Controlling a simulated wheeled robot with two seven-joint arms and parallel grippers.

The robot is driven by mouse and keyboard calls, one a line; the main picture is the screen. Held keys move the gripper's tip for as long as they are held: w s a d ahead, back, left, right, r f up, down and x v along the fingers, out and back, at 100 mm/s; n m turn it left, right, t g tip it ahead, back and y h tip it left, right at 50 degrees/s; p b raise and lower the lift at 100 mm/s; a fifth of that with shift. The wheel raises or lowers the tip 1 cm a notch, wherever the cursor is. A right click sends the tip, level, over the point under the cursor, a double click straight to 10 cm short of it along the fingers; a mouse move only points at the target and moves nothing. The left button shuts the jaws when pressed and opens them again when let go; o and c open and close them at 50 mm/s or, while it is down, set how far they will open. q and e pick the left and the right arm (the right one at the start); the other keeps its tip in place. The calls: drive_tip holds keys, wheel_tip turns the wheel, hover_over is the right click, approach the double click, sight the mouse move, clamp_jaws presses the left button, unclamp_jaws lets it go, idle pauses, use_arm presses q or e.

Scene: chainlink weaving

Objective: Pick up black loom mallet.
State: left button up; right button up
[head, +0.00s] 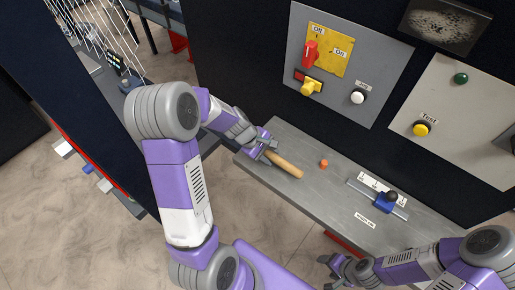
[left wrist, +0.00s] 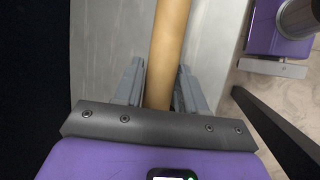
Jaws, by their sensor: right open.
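The black loom mallet shows only as a light wooden handle (head: 286,166) over the grey metal bench, pointing toward the orange piece. It also runs up between the fingers in the left wrist view (left wrist: 168,45). Its head is not visible. My left gripper (head: 268,152) is at the handle's upper-left end, with its fingers (left wrist: 158,88) close against both sides. My right gripper (head: 333,272) is open and empty near the bench's front edge at the bottom. I cannot tell whether the handle touches the bench.
The bench top (head: 310,192) holds a small orange piece (head: 324,164) and a blue slider with a black knob (head: 386,203). A grey switch panel (head: 375,70) and a second panel with a yellow Test button (head: 422,129) are on the dark wall behind. The bench middle is mostly clear.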

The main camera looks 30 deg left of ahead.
sight(270, 152)
use_arm(q)
clamp_jaws()
wheel_tip(270, 152, up, 10)
drive_tip(key=p, duration=0.3)
idle(0.3)
drive_tip(key=shift+c, duration=1.2)
unclamp_jaws()
clamp_jaws()
